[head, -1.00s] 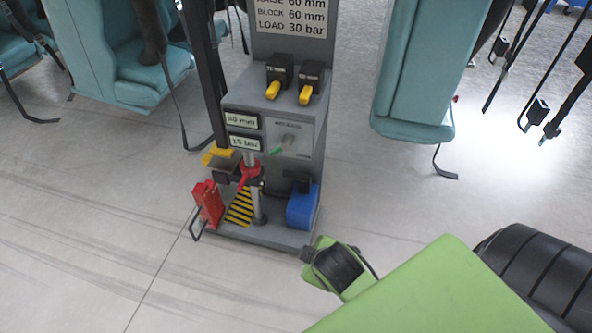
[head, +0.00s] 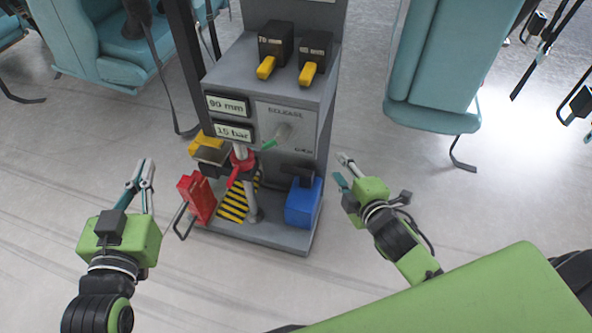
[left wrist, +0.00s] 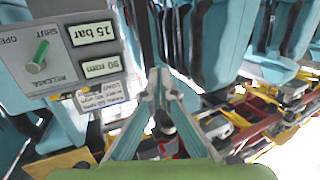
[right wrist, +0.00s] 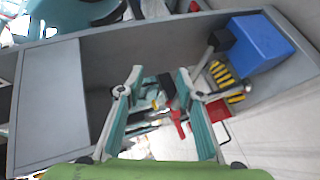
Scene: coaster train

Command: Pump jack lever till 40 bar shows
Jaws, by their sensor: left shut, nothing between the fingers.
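The grey jack stand (head: 262,85) is in the middle of the head view. Its displays read 90 mm (head: 227,105) and 15 bar (head: 233,132); the bar display shows upside down in the left wrist view (left wrist: 91,33). A red-collared post (head: 240,168) rises by the striped plate. A blue block with a black top (head: 303,203) sits at the base's right. I cannot tell which part is the jack lever. My left gripper (head: 145,163) is shut and empty, left of the stand. My right gripper (head: 341,169) is open and empty, just right of the stand.
A red block with a wire loop (head: 196,198) stands at the base's left. Teal seats (head: 435,65) stand behind. The front floor is clear.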

